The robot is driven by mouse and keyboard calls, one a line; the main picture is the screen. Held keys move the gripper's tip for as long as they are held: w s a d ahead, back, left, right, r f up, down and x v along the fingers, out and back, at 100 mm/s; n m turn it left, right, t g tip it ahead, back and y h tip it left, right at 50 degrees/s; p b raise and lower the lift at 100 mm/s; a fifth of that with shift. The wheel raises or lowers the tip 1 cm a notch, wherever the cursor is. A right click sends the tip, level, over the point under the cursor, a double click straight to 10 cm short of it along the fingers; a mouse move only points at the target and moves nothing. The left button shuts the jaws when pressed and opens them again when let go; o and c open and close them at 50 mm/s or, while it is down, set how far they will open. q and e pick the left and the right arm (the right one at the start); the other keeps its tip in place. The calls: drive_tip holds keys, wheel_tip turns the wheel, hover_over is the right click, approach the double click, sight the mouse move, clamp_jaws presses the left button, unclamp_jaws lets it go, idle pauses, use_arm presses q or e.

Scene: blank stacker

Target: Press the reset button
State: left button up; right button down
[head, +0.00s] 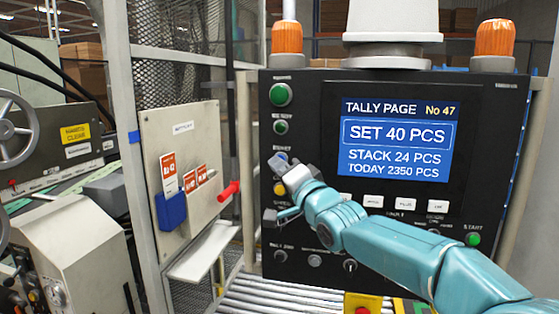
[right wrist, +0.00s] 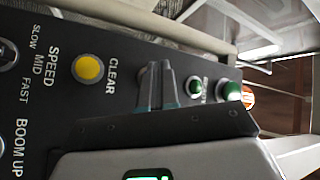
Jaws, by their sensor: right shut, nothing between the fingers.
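My right gripper (head: 277,164) is shut and empty, held in front of the left button column of the black control panel (head: 480,220). A small bluish button (head: 283,156) shows partly behind its fingertips, between a green button above and a yellow button (head: 280,188) below. I cannot read its label as reset. In the right wrist view, the shut fingers (right wrist: 157,85) cover the spot between the yellow CLEAR button (right wrist: 89,69) and the smaller green button (right wrist: 195,88). I cannot tell whether the fingertips touch the panel. My left gripper is out of view.
A large green button (head: 281,94) tops the column. The screen (head: 390,138) reads TALLY PAGE No 47, with white keys below and a green START button (head: 473,239). Rollers (head: 275,296) lie below.

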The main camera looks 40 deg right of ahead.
drive_tip(key=shift+w+d+p, duration=0.25)
drive_tip(key=shift+d+p, duration=0.1)
drive_tip(key=shift+p, duration=0.1)
idle(0.4)
idle(0.3)
drive_tip(key=shift+s+a+b, duration=0.5)
drive_tip(key=shift+a+b, duration=0.15)
drive_tip(key=shift+b, duration=0.3)
drive_tip(key=s+a+b, duration=0.3)
drive_tip(key=b, duration=0.1)
drive_tip(key=shift+s+a, duration=0.15)
drive_tip(key=shift+a, duration=0.25)
